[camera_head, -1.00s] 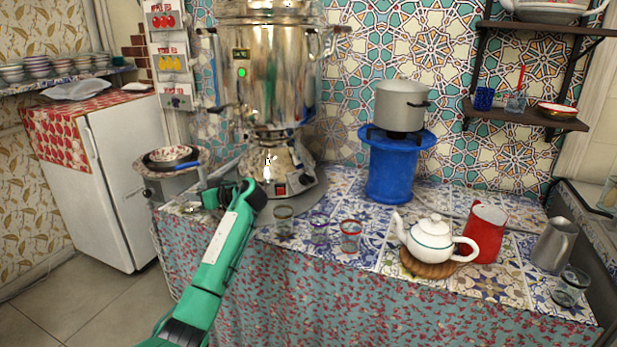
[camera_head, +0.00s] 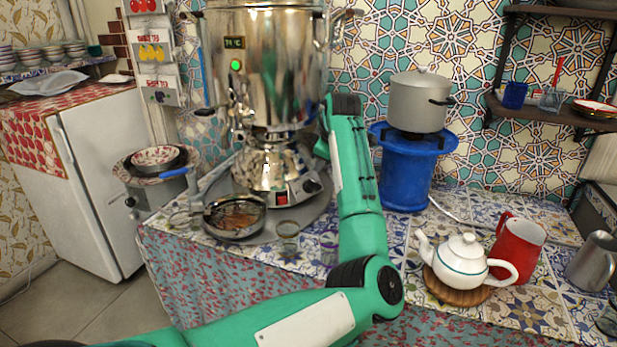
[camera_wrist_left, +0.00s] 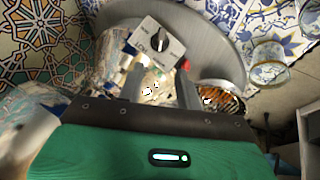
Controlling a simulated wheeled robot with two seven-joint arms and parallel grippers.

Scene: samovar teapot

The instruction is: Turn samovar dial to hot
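The samovar (camera_head: 265,75) is a tall shiny metal urn on a round grey tray at the back left of the counter. Its base panel carries a dark round dial (camera_head: 312,186) and a red switch (camera_head: 282,198). In the left wrist view the dial (camera_wrist_left: 158,41) sits on a pale panel, just beyond my left gripper (camera_wrist_left: 158,80). The fingers are apart with nothing held between them, and I see no contact with the dial. In the head view my left arm rises right of the samovar, and its fingertips are hidden. My right gripper is out of view.
A dark pan (camera_head: 236,216) and a small glass (camera_head: 287,238) stand before the samovar. A blue stove (camera_head: 404,175) with a grey pot (camera_head: 419,102) is right of my arm. A white teapot (camera_head: 463,262) and red pitcher (camera_head: 518,250) stand farther right.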

